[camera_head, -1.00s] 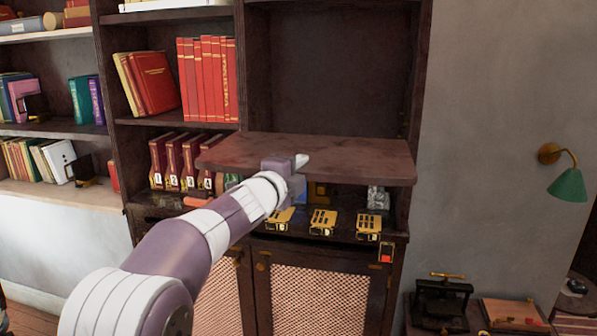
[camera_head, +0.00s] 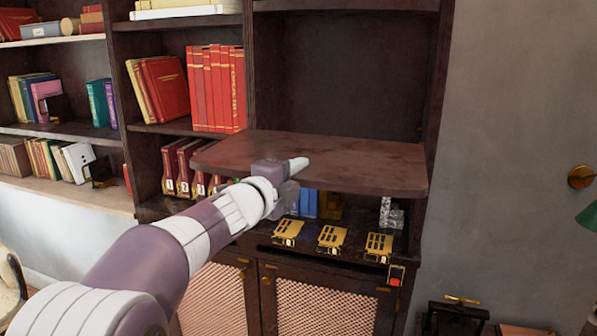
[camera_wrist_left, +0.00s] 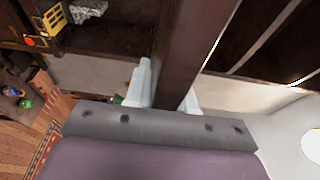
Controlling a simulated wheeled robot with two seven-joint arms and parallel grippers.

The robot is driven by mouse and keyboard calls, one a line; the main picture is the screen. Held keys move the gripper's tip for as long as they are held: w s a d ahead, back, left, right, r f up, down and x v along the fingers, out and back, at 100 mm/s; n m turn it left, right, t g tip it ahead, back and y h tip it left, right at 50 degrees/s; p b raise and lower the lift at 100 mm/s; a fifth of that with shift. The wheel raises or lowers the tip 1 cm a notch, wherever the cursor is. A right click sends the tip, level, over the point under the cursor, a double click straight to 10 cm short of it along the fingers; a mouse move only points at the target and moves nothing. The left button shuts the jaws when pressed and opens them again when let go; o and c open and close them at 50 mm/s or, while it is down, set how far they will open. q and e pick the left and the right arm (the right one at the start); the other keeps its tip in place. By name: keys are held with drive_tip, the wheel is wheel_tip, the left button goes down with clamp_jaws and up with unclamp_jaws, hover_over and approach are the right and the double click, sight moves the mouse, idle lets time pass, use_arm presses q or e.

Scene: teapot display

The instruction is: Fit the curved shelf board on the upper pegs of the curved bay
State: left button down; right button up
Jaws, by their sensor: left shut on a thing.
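The dark reddish-brown curved shelf board (camera_head: 340,160) lies roughly level across the front of the open dark wooden bay (camera_head: 340,70). Its left end juts out in front of the neighbouring red books. My left gripper (camera_head: 282,172) is shut on the board's front edge near its left half. In the left wrist view the board (camera_wrist_left: 187,45) runs up between the two pale fingers of the gripper (camera_wrist_left: 168,90). I cannot make out the upper pegs. My right gripper is not in view.
Red books (camera_head: 215,88) fill the shelf left of the bay. Below the board, brass-coloured slotted pieces (camera_head: 332,240) and a grey stone-like object (camera_head: 391,215) stand on the lower ledge. The bay's upper space is empty. A green lamp (camera_head: 589,216) is at the right wall.

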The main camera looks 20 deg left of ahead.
sight(310, 157)
use_arm(q)
drive_tip(key=shift+w+d+r, duration=0.15)
drive_tip(key=x, duration=0.3)
drive_tip(key=shift+w+p, duration=0.1)
drive_tip(key=shift+p, duration=0.25)
drive_tip(key=shift+w+a+p, duration=0.15)
drive_tip(key=shift+w+p, duration=0.05)
drive_tip(key=shift+w, duration=0.3)
drive_tip(key=shift+w+a+p, duration=0.15)
drive_tip(key=shift+w, duration=0.35)
drive_tip(key=shift+w+d, duration=0.2)
drive_tip(key=shift+w, duration=0.35)
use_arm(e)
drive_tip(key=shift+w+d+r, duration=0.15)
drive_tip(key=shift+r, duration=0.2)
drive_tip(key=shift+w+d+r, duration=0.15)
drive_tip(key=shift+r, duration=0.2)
use_arm(q)
drive_tip(key=shift+s+a, duration=0.1)
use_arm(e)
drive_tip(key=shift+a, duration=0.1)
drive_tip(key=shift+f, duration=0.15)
use_arm(q)
drive_tip(key=shift+w, duration=0.3)
